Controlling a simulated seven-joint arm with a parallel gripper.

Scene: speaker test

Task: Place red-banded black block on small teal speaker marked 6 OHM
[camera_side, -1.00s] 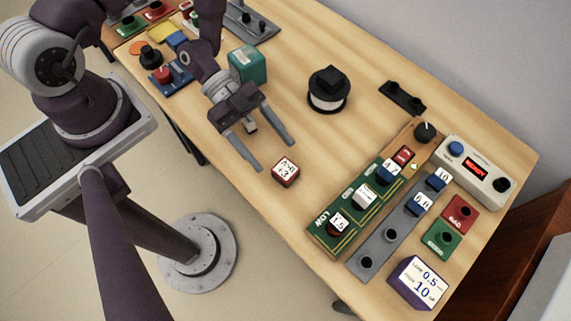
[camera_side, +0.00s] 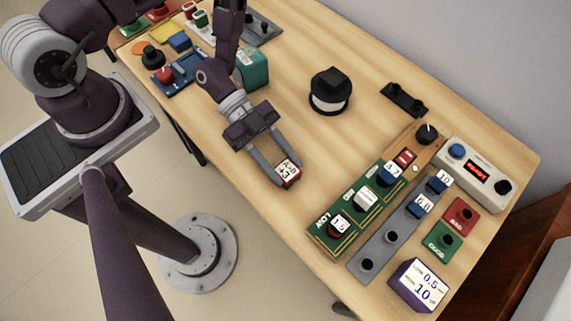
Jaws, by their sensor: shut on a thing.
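My gripper (camera_side: 274,177) is shut on a small block (camera_side: 289,171) with red edges and a white top printed with dark marks, near the table's front edge. I cannot clearly make out a black body with a red band on it. A teal box (camera_side: 257,72), likely the small speaker, stands on the table behind my gripper, partly hidden by my arm. Its 6 OHM marking cannot be read. Another block marked 1.5 (camera_side: 340,225), with dark reddish sides, sits at the near end of the green board (camera_side: 322,238).
A black-and-white round device (camera_side: 331,104) stands mid-table. A grey strip (camera_side: 378,251), a white box with a red display (camera_side: 450,155) and a purple box (camera_side: 405,290) crowd the right. Blue parts (camera_side: 180,76) lie at upper left. Wood between the teal box and green board is mostly clear.

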